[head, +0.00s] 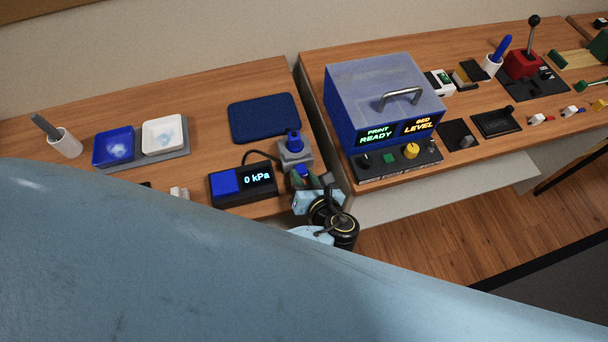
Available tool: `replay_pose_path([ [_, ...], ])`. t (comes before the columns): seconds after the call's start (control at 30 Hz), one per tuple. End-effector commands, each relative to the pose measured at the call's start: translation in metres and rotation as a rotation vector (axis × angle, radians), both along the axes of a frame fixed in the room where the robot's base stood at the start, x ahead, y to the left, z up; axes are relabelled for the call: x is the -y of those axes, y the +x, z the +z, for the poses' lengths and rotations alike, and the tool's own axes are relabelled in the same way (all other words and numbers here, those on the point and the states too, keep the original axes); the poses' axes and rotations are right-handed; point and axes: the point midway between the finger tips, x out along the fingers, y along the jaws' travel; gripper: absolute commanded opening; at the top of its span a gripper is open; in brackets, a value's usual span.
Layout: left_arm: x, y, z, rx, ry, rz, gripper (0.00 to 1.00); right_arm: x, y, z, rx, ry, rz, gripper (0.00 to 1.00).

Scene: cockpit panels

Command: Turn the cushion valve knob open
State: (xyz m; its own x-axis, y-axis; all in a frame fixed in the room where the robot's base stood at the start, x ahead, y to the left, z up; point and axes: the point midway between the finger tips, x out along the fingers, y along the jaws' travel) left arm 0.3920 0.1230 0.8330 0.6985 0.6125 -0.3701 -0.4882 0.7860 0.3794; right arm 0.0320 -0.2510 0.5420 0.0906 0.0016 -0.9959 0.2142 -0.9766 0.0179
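The cushion valve is a grey block with a blue knob (294,141) on top, near the right edge of the left table. A dark cable runs from its side toward the pressure display (243,184), which reads 0 kPa. The dark blue cushion (264,117) lies flat behind the valve. My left gripper (314,181) is just in front of the valve, at the table's front right corner. Its fingertips are small and partly hidden, so I cannot tell whether they are open or touch the block. I see no fingers on the blue knob. My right gripper is not in view.
A large pale blue part of my own arm covers the lower left. A tray (185,152) with a blue and a white dish and a white cup (66,143) stand at left. The right table holds a printer box (372,90) with a handle, close to my gripper.

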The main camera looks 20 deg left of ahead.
Motion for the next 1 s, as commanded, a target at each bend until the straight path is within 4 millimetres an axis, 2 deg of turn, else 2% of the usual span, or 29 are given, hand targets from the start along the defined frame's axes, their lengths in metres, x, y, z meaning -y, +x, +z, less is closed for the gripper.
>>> replay_pose_path([
  [0.03, 0.000, -0.001, -0.001, -0.001, 0.000, -0.001, 0.34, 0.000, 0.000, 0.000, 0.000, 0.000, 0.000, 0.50],
  [0.17, 0.000, -0.001, 0.000, -0.001, 0.000, -0.001, 0.50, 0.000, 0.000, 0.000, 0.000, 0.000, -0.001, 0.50],
  [0.47, 0.003, -0.004, 0.002, 0.000, -0.002, -0.001, 0.50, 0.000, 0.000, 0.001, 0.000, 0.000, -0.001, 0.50],
  [0.63, 0.020, -0.022, 0.012, -0.001, -0.005, -0.002, 0.50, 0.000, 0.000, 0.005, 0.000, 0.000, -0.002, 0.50],
  [1.0, 0.068, -0.078, 0.041, -0.002, -0.004, -0.001, 0.50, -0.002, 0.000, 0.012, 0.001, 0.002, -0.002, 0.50],
])
